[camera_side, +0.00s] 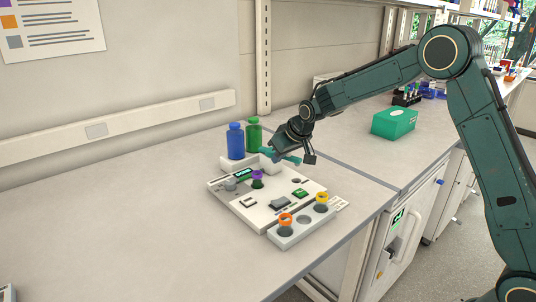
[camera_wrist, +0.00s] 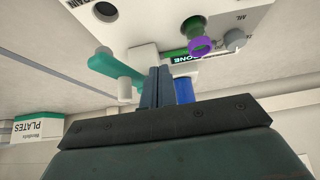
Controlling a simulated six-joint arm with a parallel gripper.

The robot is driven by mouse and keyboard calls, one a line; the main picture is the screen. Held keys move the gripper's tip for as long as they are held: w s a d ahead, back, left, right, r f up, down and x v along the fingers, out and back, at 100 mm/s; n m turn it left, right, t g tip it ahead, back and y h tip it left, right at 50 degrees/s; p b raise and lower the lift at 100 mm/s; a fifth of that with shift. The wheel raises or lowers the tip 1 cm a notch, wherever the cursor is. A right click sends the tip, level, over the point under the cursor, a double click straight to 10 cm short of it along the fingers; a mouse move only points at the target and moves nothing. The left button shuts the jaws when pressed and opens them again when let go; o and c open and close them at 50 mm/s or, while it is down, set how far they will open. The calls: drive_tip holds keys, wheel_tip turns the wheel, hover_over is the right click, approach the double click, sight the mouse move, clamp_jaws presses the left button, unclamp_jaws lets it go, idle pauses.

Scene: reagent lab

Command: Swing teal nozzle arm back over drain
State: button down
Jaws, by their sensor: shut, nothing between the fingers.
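The teal nozzle arm (camera_wrist: 108,66) extends from a white post (camera_wrist: 143,58) on the white station (camera_side: 230,198). A white nozzle (camera_wrist: 128,90) hangs near it. The drain hole (camera_wrist: 104,10), marked DRAIN, is in the station's top; the teal arm points off to one side of it. In the side view the teal arm (camera_side: 290,159) reaches right from the back of the station. My gripper (camera_wrist: 163,72) is shut and empty, close beside the post and nozzle; I cannot tell whether it touches them. In the side view my gripper (camera_side: 272,157) is low over the station's back edge.
A blue bottle (camera_side: 236,143) and a green bottle (camera_side: 254,137) stand behind the station. A purple-ringed vial (camera_side: 257,177) sits in it. Orange-ringed (camera_side: 285,220) and yellow-ringed (camera_side: 321,201) vials stand in front. A green box (camera_side: 394,122) is back right.

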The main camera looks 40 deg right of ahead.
drive_tip(key=shift+r, duration=0.15)
wheel_tip(320, 180, up, 7)
idle(0.9)
idle(0.4)
drive_tip(key=s+a+r, duration=0.1)
drive_tip(key=s+r, duration=0.3)
drive_tip(key=s, duration=0.7)
drive_tip(key=s+a+r, duration=0.2)
drive_tip(key=s+r, duration=0.3)
drive_tip(key=s, duration=0.5)
drive_tip(key=s+f, duration=0.2)
drive_tip(key=s, duration=0.8)
drive_tip(key=s+f+g, duration=0.1)
drive_tip(key=s+f, duration=0.1)
drive_tip(key=s, duration=0.9)
drive_tip(key=shift+a+f, duration=0.2)
